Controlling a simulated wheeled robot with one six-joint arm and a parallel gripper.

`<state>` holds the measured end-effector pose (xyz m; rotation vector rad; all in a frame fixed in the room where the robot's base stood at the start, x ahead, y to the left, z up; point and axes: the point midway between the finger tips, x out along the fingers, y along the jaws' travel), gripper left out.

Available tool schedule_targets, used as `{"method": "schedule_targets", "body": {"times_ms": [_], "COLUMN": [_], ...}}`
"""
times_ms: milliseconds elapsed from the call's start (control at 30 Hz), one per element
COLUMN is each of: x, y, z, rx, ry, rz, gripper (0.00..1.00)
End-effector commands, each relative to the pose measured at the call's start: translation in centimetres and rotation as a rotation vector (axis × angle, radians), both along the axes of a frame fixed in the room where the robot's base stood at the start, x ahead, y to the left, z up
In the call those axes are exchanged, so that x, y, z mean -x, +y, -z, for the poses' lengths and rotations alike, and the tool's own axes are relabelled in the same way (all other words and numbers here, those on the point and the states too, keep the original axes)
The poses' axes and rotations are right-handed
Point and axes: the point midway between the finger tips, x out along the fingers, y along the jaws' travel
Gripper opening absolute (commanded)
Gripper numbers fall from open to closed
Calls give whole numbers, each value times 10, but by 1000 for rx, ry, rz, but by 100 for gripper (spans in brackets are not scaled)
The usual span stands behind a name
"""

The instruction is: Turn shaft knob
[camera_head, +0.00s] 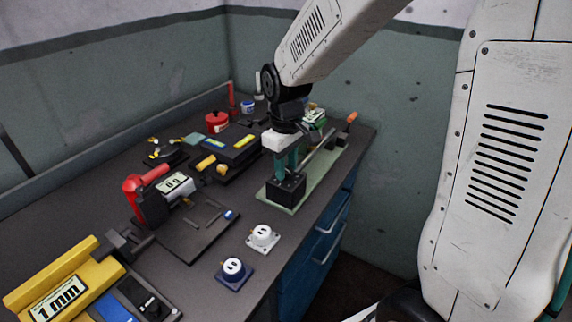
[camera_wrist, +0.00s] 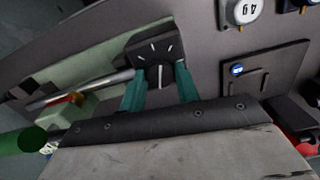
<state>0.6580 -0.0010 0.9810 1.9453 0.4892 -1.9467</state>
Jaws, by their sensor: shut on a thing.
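A black block (camera_head: 285,190) with white tick marks stands at the near end of a pale green base plate (camera_head: 318,178). It also shows in the wrist view (camera_wrist: 153,44). A grey metal shaft (camera_head: 320,145) runs back from it along the plate. My gripper (camera_head: 290,170) points down at the block from above. In the wrist view, my gripper's two teal fingers (camera_wrist: 160,84) are on either side of the small dark shaft knob (camera_wrist: 159,72) on the block's face, shut on it. The knob is mostly hidden between the fingers, so its exact setting is unclear.
Two round dials, one white (camera_head: 263,236) and one on a blue base (camera_head: 234,269), sit near the table's front edge. A dark plate with a red-handled tool (camera_head: 147,190) lies left. A yellow "1 mm" device (camera_head: 62,285) is at the near left.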

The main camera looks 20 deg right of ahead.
Motion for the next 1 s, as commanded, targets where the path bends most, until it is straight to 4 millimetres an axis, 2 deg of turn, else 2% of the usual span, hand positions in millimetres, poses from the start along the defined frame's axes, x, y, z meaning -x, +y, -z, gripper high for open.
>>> {"method": "schedule_targets", "body": {"times_ms": [500,1000], "x": [-1,-1], "y": [0,0], "z": [-1,-1], "rx": [-1,-1], "ry": [-2,-3], "rz": [359,443], "gripper": [9,9]}}
